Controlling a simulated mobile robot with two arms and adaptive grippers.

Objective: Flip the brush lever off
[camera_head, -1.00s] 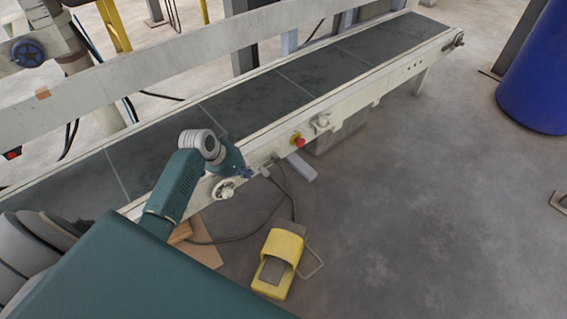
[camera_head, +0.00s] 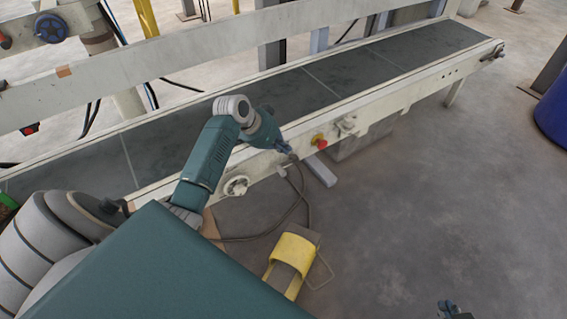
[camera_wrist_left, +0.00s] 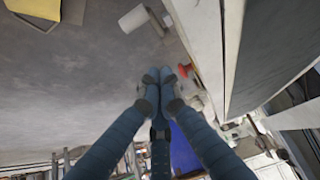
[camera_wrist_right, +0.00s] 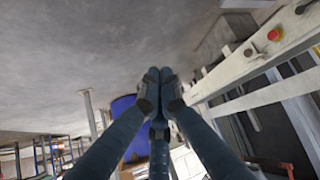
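I cannot make out the brush lever for certain. My right gripper (camera_head: 450,311) is at the bottom right edge, over the floor. In the right wrist view its fingertips (camera_wrist_right: 159,75) are together and empty.
A yellow foot pedal (camera_head: 292,256) with a cable lies on the floor in front of the conveyor. A pale round fitting (camera_head: 347,125) sits on the rail right of the red button. A blue barrel (camera_head: 556,112) stands at the right. The floor between is clear.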

